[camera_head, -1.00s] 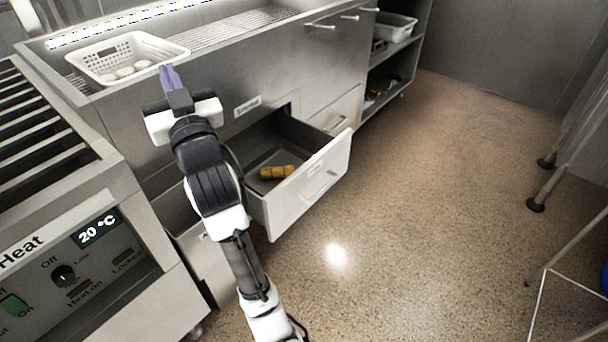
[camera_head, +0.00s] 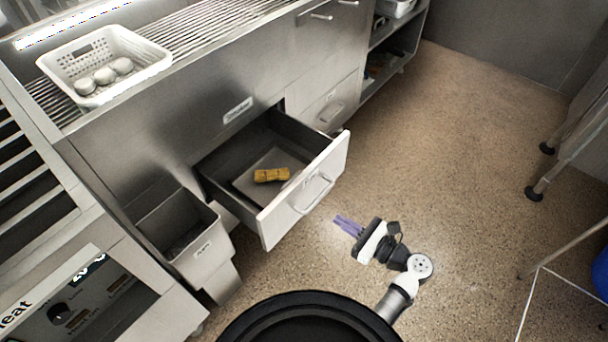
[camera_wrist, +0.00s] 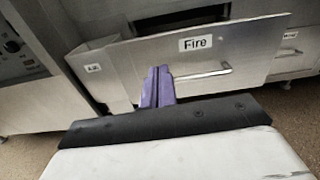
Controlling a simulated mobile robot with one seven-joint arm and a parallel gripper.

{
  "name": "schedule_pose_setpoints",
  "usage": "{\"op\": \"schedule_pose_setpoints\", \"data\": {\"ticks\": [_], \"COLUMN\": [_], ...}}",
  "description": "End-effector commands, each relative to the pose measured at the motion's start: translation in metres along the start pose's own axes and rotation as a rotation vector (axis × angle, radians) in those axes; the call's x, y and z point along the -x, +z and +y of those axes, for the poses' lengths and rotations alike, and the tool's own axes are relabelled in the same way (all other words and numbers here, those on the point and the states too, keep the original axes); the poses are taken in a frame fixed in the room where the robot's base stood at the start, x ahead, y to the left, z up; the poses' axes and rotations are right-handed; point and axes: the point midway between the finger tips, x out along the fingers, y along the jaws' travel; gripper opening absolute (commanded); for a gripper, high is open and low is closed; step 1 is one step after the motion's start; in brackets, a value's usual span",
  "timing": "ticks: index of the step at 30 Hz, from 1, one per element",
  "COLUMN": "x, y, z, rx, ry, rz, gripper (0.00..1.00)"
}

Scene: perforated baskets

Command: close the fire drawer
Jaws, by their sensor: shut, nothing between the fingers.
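The fire drawer (camera_head: 303,195) is pulled out from the steel counter in the head view. Its front has a bar handle (camera_head: 313,194), and a yellow object (camera_head: 271,175) lies inside it. In the wrist view the drawer front (camera_wrist: 245,50) faces me, with a "Fire" label (camera_wrist: 197,43) and the handle (camera_wrist: 205,74) below it. My gripper (camera_head: 347,226) is shut and empty, with purple fingers pointing toward the drawer front from its outer side. The fingers (camera_wrist: 158,86) appear in front of the drawer front, left of the handle in the wrist view. I cannot tell whether they touch it.
An open ash bin (camera_head: 188,238) stands out left of the drawer. A white perforated basket (camera_head: 105,65) with round items sits on the counter. A closed drawer (camera_head: 330,103) is behind the fire drawer. Floor to the right is clear up to metal stand legs (camera_head: 541,170).

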Motion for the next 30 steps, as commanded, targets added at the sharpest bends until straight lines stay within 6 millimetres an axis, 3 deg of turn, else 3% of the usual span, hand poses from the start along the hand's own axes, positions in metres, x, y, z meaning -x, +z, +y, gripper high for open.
{"op": "schedule_pose_setpoints", "data": {"ticks": [4,8,21,30], "x": [0.003,-0.008,-0.098,-0.133], "y": [-0.001,0.000,0.003,0.003], "z": [0.003,0.003,0.003,0.003], "rx": [-0.043,-0.045,-0.042,-0.041], "ry": [-0.002,0.000,0.002,0.000], "rz": [-0.026,-0.027,-0.026,-0.025], "gripper": [0.00,0.00,0.00,0.00]}}
